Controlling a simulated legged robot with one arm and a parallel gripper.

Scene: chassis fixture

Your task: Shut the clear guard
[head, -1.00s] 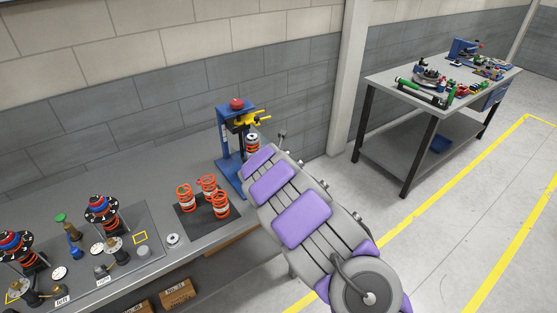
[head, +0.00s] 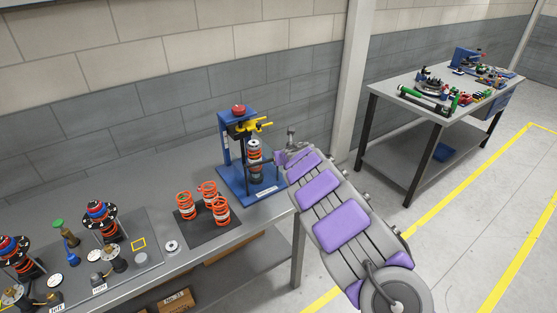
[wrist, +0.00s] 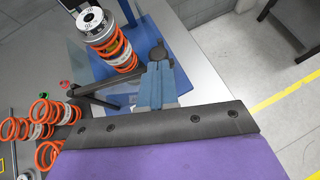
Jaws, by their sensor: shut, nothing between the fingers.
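The blue press (head: 229,150) stands at the back right of the bench, with a red knob on top and yellow parts below it. A coil spring (head: 254,153) stands upright in it; the spring (wrist: 118,52) also shows in the wrist view. I cannot clearly make out the clear guard, so its position is uncertain. My gripper (head: 279,158) is at the right side of the press, low by the spring. In the wrist view my gripper (wrist: 158,62) is shut and empty, over the blue base. Dark bars run beside it; whether it touches them is unclear.
Several orange springs (head: 220,210) stand on a dark mat left of the press. Dial fixtures (head: 100,214) and small parts are farther left. A second table (head: 385,88) stands at the back right. The floor right of the bench is clear.

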